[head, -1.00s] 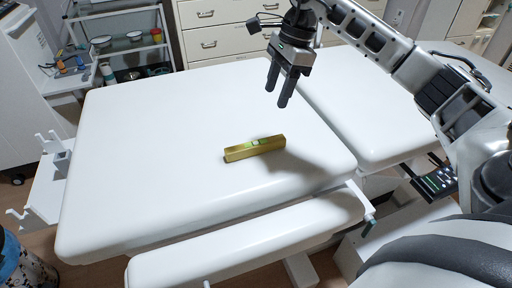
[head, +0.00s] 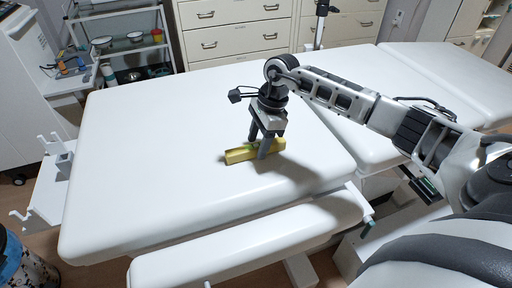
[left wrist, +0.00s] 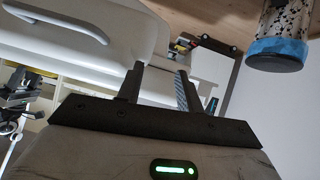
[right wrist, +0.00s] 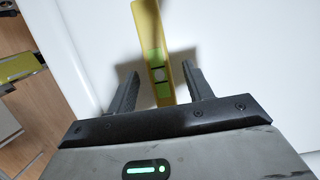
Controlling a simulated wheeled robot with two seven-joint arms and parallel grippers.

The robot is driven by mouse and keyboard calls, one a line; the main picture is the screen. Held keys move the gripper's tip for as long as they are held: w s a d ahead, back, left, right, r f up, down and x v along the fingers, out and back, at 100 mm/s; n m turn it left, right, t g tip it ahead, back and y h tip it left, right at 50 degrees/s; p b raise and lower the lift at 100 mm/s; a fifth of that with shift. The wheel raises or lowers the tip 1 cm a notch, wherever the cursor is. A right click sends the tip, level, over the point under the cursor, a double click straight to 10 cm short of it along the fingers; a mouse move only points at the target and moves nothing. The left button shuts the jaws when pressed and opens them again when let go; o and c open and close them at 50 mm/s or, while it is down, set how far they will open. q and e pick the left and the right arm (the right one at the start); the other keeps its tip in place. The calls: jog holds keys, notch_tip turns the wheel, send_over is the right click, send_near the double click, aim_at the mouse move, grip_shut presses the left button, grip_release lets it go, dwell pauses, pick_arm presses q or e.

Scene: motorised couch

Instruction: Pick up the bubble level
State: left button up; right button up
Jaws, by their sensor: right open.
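The bubble level (head: 236,156) is a yellow bar with a green vial section, lying flat on the white couch top (head: 140,170). My right gripper (head: 257,153) is over its middle, pointing down, with one finger on the near side. In the right wrist view the level (right wrist: 151,40) runs between the two open fingers of the right gripper (right wrist: 161,85), apart from both. The green vial part is near the fingertips. My left gripper (left wrist: 160,72) shows only in the left wrist view. Its fingers stand apart with nothing between them, away from the level.
A metal shelf cart (head: 120,45) with bowls and a drawer cabinet (head: 235,35) stand behind the couch. A speckled bin with a blue rim (head: 20,262) is at the lower left. The couch top around the level is clear.

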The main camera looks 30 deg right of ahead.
jog(key=shift+a+f, duration=0.1)
jog(key=shift+f, duration=0.3)
grip_shut()
jog(key=shift+r, duration=0.1)
jog(key=shift+r, duration=0.45)
notch_tip(320, 180, up, 2)
jog(key=shift+r, duration=0.15)
jog(key=s+a+r+b, duration=0.1)
jog(key=s+a+r, duration=0.5)
jog(key=s+r, duration=0.3)
jog(key=s, duration=0.3)
jog(key=shift+a+r, duration=0.35)
